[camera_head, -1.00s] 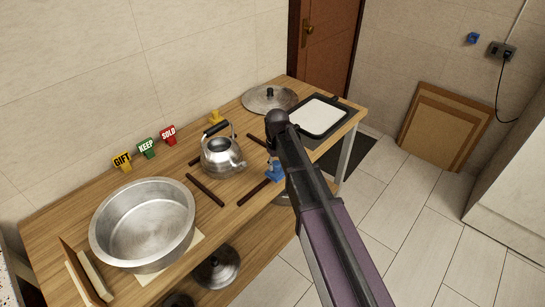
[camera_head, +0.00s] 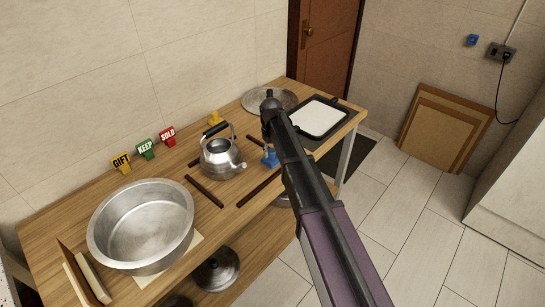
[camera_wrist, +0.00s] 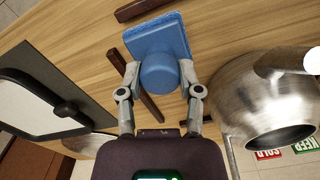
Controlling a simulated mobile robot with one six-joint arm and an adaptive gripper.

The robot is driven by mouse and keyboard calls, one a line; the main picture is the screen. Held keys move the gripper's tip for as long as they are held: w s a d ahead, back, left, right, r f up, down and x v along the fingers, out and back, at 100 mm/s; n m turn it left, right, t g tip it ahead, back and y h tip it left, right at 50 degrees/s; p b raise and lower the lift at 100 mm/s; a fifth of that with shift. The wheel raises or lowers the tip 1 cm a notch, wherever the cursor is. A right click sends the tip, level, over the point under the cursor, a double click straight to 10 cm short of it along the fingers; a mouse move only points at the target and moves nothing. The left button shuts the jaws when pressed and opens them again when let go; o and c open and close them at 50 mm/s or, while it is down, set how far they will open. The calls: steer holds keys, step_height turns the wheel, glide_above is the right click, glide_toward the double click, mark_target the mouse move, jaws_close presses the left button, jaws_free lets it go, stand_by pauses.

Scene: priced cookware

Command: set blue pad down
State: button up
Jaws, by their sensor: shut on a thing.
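The blue pad (camera_wrist: 160,32) has a flat square base and a rounded blue grip (camera_wrist: 158,73). My gripper (camera_wrist: 159,77) is shut on that grip, one finger on each side, in the wrist view. In the head view the blue pad (camera_head: 270,159) shows below the end of my arm, to the right of the kettle, over the wooden table (camera_head: 165,172). Whether its base touches the tabletop or hangs just above it I cannot tell. My arm hides part of the table beyond it.
The steel kettle (camera_head: 221,158) stands close to the pad. Dark bars (camera_head: 205,191) lie around it. A large pot (camera_head: 142,225) stands at the left, a black-rimmed tray (camera_head: 319,117) and a lid (camera_head: 285,98) at the back. GIFT, KEEP and SOLD signs (camera_head: 146,148) line the wall side.

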mark_target(271, 156)
steer(key=shift+w+a, duration=0.1)
steer(key=shift+w, duration=0.35)
steer(key=shift+w+f+b, duration=0.1)
steer(key=shift+f+b, duration=0.2)
steer(key=shift+f, duration=0.1)
step_height(271, 156, down, 3)
steer(key=b, duration=0.3)
steer(key=o, duration=1)
steer(key=shift+r, duration=0.1)
step_height(271, 156, up, 12)
steer(key=p, duration=1.2)
